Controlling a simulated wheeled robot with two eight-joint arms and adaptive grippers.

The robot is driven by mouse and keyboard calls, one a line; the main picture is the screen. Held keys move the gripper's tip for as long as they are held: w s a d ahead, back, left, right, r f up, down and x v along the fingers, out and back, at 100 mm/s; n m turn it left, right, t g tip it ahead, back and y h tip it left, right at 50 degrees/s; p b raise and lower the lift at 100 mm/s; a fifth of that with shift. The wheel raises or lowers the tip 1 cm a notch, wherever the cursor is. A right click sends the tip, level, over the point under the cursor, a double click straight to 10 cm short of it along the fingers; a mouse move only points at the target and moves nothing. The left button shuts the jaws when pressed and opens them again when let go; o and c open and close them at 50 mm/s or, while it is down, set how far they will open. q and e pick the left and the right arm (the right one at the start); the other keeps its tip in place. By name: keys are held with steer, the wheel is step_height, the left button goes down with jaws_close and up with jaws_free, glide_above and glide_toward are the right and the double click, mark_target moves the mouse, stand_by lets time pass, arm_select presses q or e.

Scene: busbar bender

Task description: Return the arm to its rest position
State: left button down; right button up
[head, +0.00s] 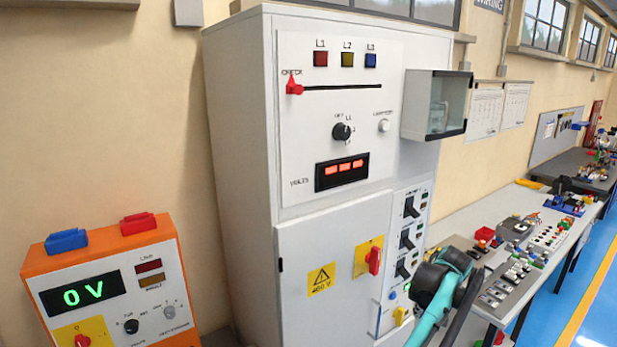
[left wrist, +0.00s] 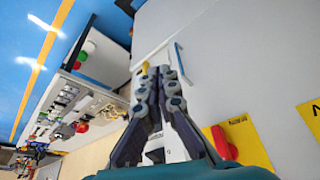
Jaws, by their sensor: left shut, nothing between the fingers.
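My left gripper (left wrist: 160,75) is shut and empty in the left wrist view. Its fingertips are together in front of the pale grey cabinet door. In the head view, my teal and black arm stands at the lower right, in front of the cabinet's right side and the bench; the fingertips cannot be made out clearly there. My right gripper is not in view.
The tall grey cabinet (head: 240,150) has a red rotary switch (head: 374,260) on its door and a small glass-fronted box (head: 438,105) jutting out on the right. An orange voltage unit (head: 110,265) reads 0 V at left. A bench (head: 480,225) with several devices runs back right.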

arm_select(q)
steer(key=w+a+r+b, duration=0.15)
steer(key=a+b, duration=0.35)
steer(key=a, duration=1)
steer(key=s+a+f+t+b, duration=0.1)
steer(key=s+a+b, duration=0.3)
steer(key=a, duration=0.5)
steer(key=s+a+f+b, duration=0.1)
steer(key=s+a+b, duration=0.1)
steer(key=s+a, duration=0.45)
steer(key=s+a+f+t+b, duration=0.1)
steer(key=s+a+f+b, duration=0.7)
steer(key=s+a+f, duration=1)
step_height(320, 180, down, 2)
steer(key=shift+s+f+m+t, duration=0.25)
steer(key=shift+s+m+t, duration=0.15)
steer(key=shift+s, duration=0.85)
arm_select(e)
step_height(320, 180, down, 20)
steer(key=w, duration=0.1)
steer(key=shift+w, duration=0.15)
arm_select(q)
steer(key=shift+a, duration=0.1)
